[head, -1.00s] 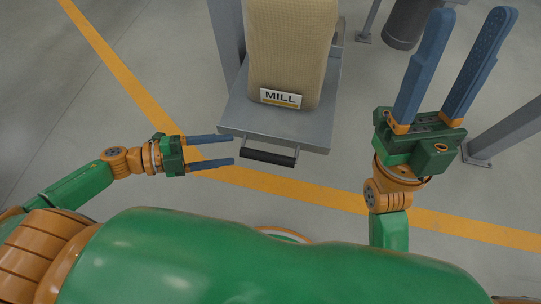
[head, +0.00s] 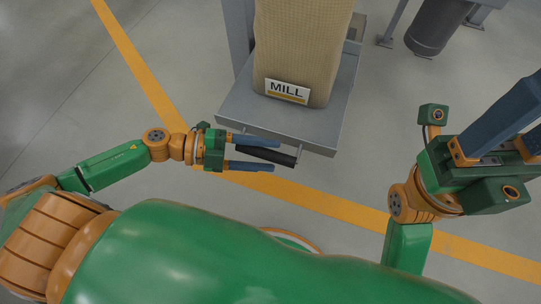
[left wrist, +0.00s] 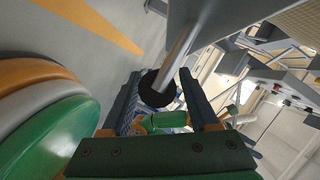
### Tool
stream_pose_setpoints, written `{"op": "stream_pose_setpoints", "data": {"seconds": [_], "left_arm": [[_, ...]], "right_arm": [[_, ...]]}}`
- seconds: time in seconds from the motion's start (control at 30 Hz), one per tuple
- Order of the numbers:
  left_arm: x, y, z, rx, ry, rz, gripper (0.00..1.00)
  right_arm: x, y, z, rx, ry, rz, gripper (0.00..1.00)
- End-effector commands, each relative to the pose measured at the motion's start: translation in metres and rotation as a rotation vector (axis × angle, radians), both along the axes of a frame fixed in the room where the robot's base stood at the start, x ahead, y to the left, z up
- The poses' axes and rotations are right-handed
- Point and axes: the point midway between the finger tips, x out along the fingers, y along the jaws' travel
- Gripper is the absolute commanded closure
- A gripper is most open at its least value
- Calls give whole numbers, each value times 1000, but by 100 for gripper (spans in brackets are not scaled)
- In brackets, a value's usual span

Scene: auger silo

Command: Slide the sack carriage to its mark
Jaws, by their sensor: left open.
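The sack carriage is a grey tray (head: 290,122) bearing a tan sack (head: 300,45) with a MILL label (head: 287,91). A black bar handle (head: 266,155) sticks out at its near edge. My left gripper (head: 274,156) is open, its blue fingers on either side of the handle, apart from each other. In the left wrist view the round black handle end (left wrist: 157,88) shows between the open fingers of the left gripper (left wrist: 160,85). My right gripper (head: 512,130) is open and empty at the right edge, its fingertips cut off. I cannot make out the carriage's mark.
A yellow floor line (head: 330,205) runs below the carriage. A dark cylinder (head: 437,28) and grey legs stand at the upper right. A grey post (head: 238,35) rises left of the sack. The floor at the left is clear.

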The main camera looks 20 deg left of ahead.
Motion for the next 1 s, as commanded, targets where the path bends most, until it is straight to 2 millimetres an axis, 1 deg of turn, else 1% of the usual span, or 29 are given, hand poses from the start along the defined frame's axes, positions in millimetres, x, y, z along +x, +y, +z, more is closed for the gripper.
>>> {"op": "stream_pose_setpoints", "data": {"seconds": [0.03, 0.1, 0.33, 0.37, 0.4, 0.47, 0.5, 0.57, 1.0], "left_arm": [[2, -6, -2, -2, -3, -1, 39], [3, -10, -2, -2, -3, -1, 39], [4, -12, -2, -1, 0, 1, 39], [4, -12, -2, -1, 0, 1, 48], [4, -12, -2, -1, 0, 1, 58], [4, -12, -2, -1, 0, 1, 74], [4, -11, -2, -1, 0, 1, 85], [4, -11, -2, -1, 0, 1, 100], [3, -11, -2, 1, 0, 1, 100]], "right_arm": [[-1, 0, -1, -1, -11, 0, 50], [-1, 0, 1, -2, -18, -1, 50], [-1, 1, 3, -2, -21, -1, 50], [-1, 1, 3, -2, -20, -2, 50], [-1, 1, 3, -2, -20, -1, 50], [-1, 1, 3, -2, -20, -2, 50], [-1, 1, 3, -2, -20, -1, 50], [-1, 1, 3, -2, -20, -1, 50], [-2, 1, 3, -2, -21, -1, 50]]}}
